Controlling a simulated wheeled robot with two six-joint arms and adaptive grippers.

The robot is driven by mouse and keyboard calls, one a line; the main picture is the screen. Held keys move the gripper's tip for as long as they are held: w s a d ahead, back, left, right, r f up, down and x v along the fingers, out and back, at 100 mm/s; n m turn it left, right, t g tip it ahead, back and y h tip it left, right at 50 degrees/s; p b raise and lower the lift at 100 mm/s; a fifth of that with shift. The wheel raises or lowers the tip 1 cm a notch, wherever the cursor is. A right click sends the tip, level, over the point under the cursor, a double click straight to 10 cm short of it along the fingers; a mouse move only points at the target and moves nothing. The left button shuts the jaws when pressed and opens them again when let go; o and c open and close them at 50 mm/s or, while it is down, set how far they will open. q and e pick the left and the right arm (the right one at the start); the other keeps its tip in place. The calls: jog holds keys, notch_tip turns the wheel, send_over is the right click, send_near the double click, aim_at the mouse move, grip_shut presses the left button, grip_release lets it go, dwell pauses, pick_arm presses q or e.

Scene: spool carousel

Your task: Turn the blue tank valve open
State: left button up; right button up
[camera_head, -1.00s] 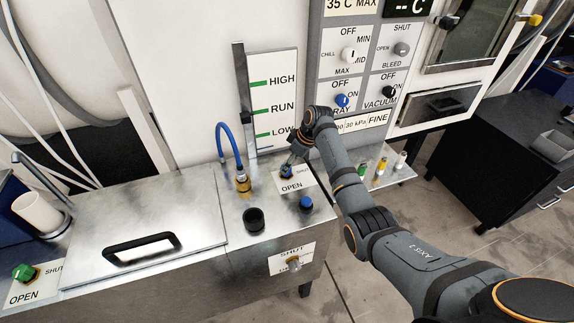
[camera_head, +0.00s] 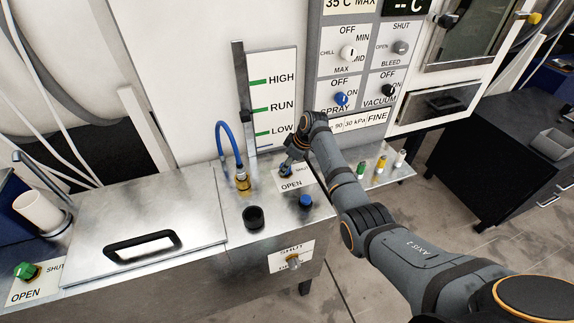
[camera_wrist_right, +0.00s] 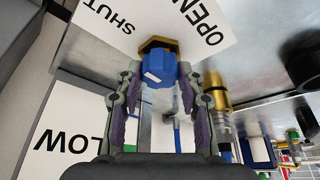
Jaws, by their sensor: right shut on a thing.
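The blue tank valve (camera_head: 285,171) is a small blue knob on the steel tank top, by a white label reading SHUT and OPEN (camera_head: 292,184). In the right wrist view the blue knob (camera_wrist_right: 156,68) has a white mark and sits on a brass hexagonal base (camera_wrist_right: 160,44). My right gripper (camera_head: 289,164) comes down on the knob from above. In the wrist view its fingers (camera_wrist_right: 157,85) stand on either side of the knob, shut on it; the exact contact is partly hidden. My left gripper is not in view.
A brass fitting with a blue hose (camera_head: 242,182) stands just left of the valve. A black cup (camera_head: 253,217) and another blue knob (camera_head: 305,202) are in front. A level gauge (camera_head: 272,100) and a control panel (camera_head: 352,70) rise behind. Small coloured knobs (camera_head: 380,165) stand to the right.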

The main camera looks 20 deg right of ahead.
jog(key=shift+r+m+p, duration=0.15)
jog(key=shift+m+p, duration=0.15)
jog(key=shift+p, duration=0.35)
jog(key=m+h+p, duration=0.1)
jog(key=m+p, duration=0.1)
jog(key=p, duration=0.1)
jog(key=m+t+h+p, duration=0.1)
jog(key=m+p, duration=0.2)
jog(key=shift+s+a+r+m, duration=0.1)
jog(key=shift+a+m, duration=0.1)
jog(key=shift+m, duration=0.1)
jog(key=shift+m+h+p, duration=0.3)
jog(key=shift+m+p, duration=0.45)
jog(key=shift+m, duration=0.15)
jog(key=shift+a+m+h, duration=0.1)
jog(key=shift+m+h, duration=0.3)
jog(key=shift+m, duration=0.5)
jog(key=m, duration=0.1)
jog(key=m+h, duration=0.1)
jog(key=shift+f+m, duration=0.3)
jog(key=shift+m, duration=0.1)
jog(key=shift+a+m+h+b, duration=0.1)
jog(key=shift+m+h+b, duration=0.4)
jog(key=shift+m, duration=0.7)
jog(key=shift+m+g+h+b, duration=0.35)
jog(key=shift+m+b, duration=0.55)
jog(key=shift+m, duration=0.5)
